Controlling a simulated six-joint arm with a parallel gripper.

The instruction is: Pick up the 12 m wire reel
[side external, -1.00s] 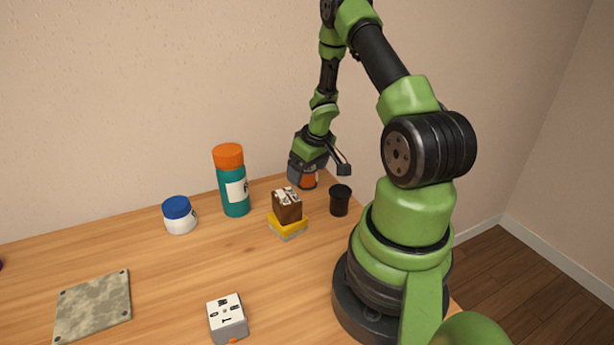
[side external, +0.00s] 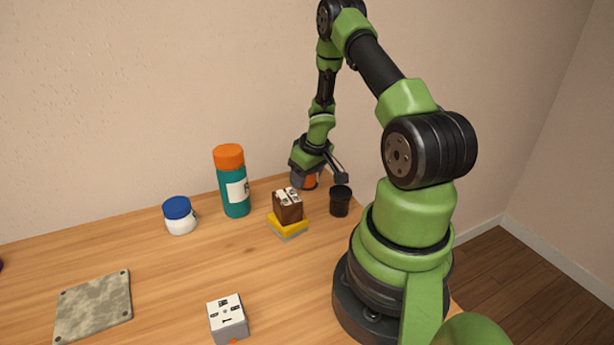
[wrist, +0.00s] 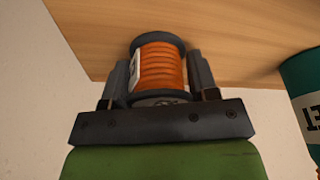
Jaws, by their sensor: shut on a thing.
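The wire reel (wrist: 160,66) has orange wire wound between dark end flanges, with a white label on its left side in the wrist view. My gripper (wrist: 158,75) has one finger on each side of the reel and is shut on it. The number on the reel's label cannot be read. I cannot tell whether the reel touches the table.
A dark cup (side external: 340,202) stands close to the right of my gripper. A brown block on a yellow-and-grey block (side external: 288,225) is in front. A teal bottle with an orange cap (side external: 234,190), a blue-lidded jar (side external: 180,218), a grey dial cube (side external: 228,320) and a stone slab (side external: 93,307) stand apart.

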